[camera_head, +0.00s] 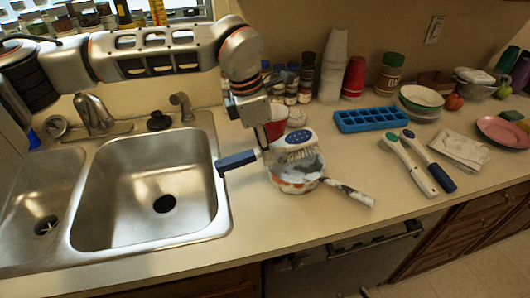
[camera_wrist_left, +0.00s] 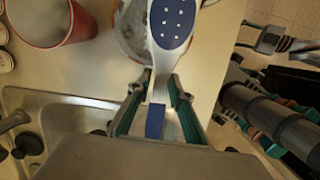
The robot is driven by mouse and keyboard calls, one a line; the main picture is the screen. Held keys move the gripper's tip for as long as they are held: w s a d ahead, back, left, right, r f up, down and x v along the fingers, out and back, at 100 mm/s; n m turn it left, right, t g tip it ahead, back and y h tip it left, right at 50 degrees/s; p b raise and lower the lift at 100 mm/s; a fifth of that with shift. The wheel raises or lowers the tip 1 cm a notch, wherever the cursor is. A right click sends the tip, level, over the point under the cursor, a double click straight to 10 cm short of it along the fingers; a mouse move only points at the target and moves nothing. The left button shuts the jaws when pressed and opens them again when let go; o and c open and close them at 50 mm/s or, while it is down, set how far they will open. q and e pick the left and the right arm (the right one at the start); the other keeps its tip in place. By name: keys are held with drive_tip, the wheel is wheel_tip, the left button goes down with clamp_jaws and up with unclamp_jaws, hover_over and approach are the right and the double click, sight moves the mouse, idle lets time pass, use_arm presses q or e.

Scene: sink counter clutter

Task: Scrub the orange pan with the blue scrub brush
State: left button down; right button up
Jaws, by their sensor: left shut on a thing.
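The blue scrub brush, with a white body and a blue oval on its head (camera_head: 301,140), has a dark blue handle end (camera_head: 238,160). My left gripper (camera_head: 260,152) is shut on its handle, and the wrist view shows the handle between the two fingers (camera_wrist_left: 155,108). The bristles point down over the orange pan (camera_head: 290,187), which has a mottled white and orange-brown side and a handle reaching right. The brush head covers part of the pan's inside; I cannot tell whether the bristles touch it. In the wrist view the brush head (camera_wrist_left: 171,22) overlaps the pan (camera_wrist_left: 130,28).
A steel sink (camera_head: 140,225) is left of the pan. A red cup (camera_head: 276,124) stands close behind the gripper. A blue ice tray (camera_head: 371,119), two more brushes (camera_head: 405,163) and a cloth (camera_head: 459,150) lie to the right. The front counter edge is clear.

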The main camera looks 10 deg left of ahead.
use_arm(q)
drive_tip(key=shift+r, duration=0.5)
drive_tip(key=shift+d+p+v, duration=0.15)
drive_tip(key=shift+p+v, duration=0.25)
drive_tip(key=shift+v, duration=0.35)
drive_tip(key=shift+d+p+v, duration=0.15)
drive_tip(key=shift+p+v, duration=0.2)
drive_tip(key=shift+v, duration=0.35)
